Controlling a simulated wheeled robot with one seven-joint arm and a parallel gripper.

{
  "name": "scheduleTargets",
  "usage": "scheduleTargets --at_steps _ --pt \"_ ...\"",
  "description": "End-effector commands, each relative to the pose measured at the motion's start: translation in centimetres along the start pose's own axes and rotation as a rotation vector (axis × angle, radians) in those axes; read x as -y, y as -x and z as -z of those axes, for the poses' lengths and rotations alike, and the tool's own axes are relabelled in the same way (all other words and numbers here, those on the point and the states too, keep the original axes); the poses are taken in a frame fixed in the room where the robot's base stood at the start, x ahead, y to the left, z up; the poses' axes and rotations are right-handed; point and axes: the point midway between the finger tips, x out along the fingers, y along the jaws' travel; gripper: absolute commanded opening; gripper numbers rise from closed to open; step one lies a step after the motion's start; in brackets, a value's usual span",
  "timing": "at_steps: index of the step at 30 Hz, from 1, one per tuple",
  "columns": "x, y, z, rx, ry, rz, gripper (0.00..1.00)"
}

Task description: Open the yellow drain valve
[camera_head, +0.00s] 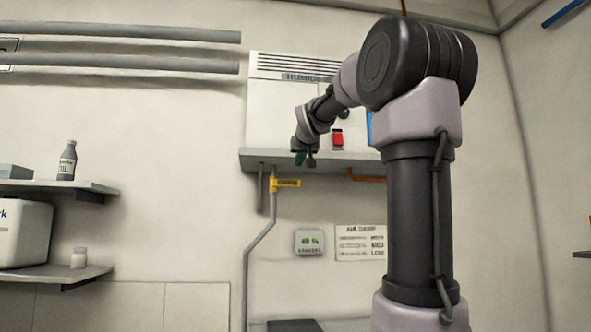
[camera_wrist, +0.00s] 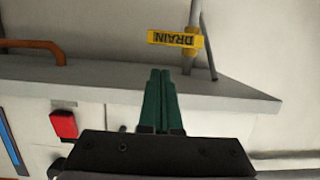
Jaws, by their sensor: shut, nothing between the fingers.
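The yellow drain valve handle (camera_head: 287,183) sits on a thin grey pipe below the wall unit, in the middle of the head view. It extends to the right of the pipe, crosswise to it. In the wrist view the handle (camera_wrist: 175,39) carries the upside-down word DRAIN and lies beyond my fingertips, slightly right of them. My gripper (camera_head: 304,160) is just above and right of the handle, near the unit's lower edge, apart from the handle. In the wrist view my gripper's green fingers (camera_wrist: 160,73) are together with nothing between them.
The wall unit (camera_head: 265,115) has a protruding bottom ledge (camera_head: 254,158) and a red switch (camera_head: 338,138). An orange pipe (camera_head: 366,177) runs right of the valve. A small display (camera_head: 309,241) and a sign (camera_head: 360,242) hang below. Shelves (camera_head: 95,186) stand left.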

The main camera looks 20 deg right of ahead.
Motion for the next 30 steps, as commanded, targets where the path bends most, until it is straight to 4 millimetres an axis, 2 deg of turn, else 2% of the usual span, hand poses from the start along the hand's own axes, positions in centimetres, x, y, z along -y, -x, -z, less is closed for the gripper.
scheduleTargets --at_steps 9,15,21,30 --pt "0.0 -5.6 -0.2 0.004 0.0 0.0 0.0" --pt "0.0 -8.3 -0.1 0.002 0.0 0.0 0.0" --pt "0.0 -9.3 -0.1 0.001 -0.001 0.0 0.0" --pt "0.0 -9.3 -0.1 0.001 -0.001 0.0 0.0"
